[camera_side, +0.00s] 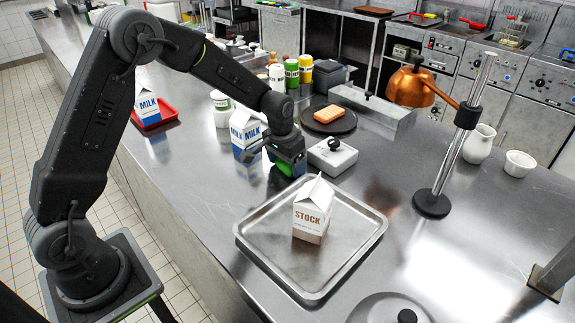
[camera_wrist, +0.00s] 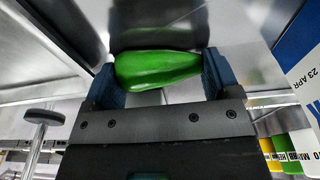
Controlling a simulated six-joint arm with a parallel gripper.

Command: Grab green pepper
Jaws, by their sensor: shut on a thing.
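The green pepper (camera_wrist: 158,70) lies across the jaws of my gripper (camera_wrist: 160,82) in the wrist view, with a finger at each end of it. My gripper is shut on the pepper. In the side view my gripper (camera_side: 288,160) hangs over the counter behind the metal tray, beside a milk carton. Only a bit of green pepper (camera_side: 287,168) shows there, below the gripper body. Whether the pepper touches the counter cannot be told.
A metal tray (camera_side: 258,250) holds a stock carton (camera_side: 313,212). A white box with a black knob (camera_side: 333,157) is close right. A heat lamp (camera_side: 412,88) stands farther right. Counter left of the tray is clear.

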